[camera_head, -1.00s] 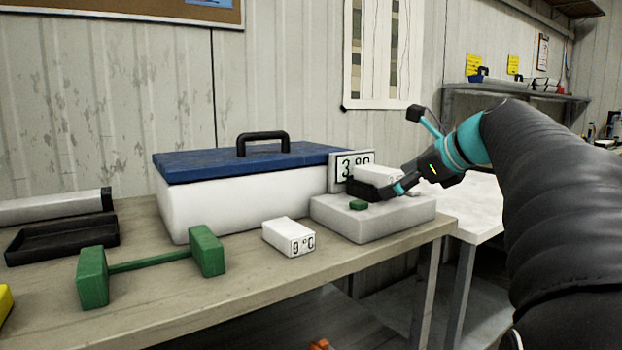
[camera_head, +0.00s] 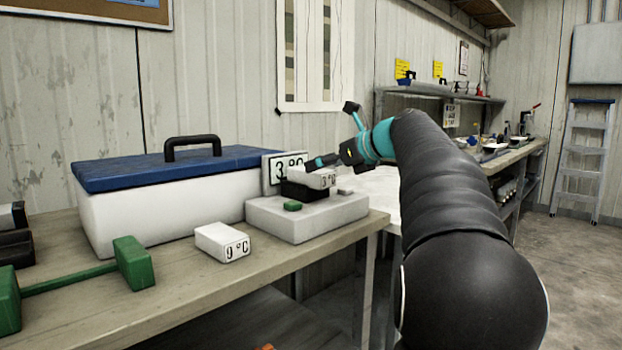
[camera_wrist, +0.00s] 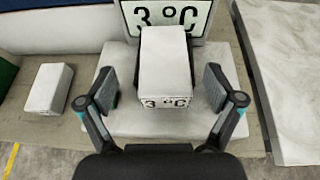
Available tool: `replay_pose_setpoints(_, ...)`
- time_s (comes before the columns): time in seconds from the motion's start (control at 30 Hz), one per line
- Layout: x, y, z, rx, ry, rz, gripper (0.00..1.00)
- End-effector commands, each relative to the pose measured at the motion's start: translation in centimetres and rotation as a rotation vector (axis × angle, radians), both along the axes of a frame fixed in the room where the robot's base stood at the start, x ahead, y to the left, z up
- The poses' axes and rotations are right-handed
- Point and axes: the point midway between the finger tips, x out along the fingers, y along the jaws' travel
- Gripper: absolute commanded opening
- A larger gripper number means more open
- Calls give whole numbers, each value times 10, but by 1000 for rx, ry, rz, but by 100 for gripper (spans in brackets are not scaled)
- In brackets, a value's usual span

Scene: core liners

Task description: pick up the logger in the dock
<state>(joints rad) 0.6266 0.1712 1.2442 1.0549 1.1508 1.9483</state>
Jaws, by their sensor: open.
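The logger (camera_head: 318,180) is a white block marked 3 °C, sitting upright in the dock, a pale grey slab (camera_head: 290,224) with a black holder (camera_head: 296,190). A 3 °C sign (camera_head: 277,172) stands behind it. The logger also shows in the wrist view (camera_wrist: 165,65), its marked face towards me. My gripper (camera_wrist: 162,88) is open and empty, one finger to the left and one to the right of the logger, with a gap on each side. In the head view my gripper (camera_head: 325,162) is at the top of the logger; its far finger is not clearly seen.
A loose white 9 °C block (camera_head: 222,243) lies left of the dock. A white box with a blue lid (camera_head: 150,170) stands behind it. A green dumbbell-shaped thing (camera_head: 134,262) lies at front left. A small green button (camera_head: 292,206) sits on the slab.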

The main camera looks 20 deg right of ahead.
Motion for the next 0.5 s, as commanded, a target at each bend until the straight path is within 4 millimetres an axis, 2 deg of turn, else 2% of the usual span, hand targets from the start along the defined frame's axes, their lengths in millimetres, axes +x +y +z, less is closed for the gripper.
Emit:
replay_pose_setpoints(0.17, 12, 3, -6, 1, 1, 3, 92)
replay_pose_setpoints(0.4, 41, 12, -18, -1, 2, 2, 92)
replay_pose_setpoints(0.5, 46, 15, -20, -2, 0, 2, 92)
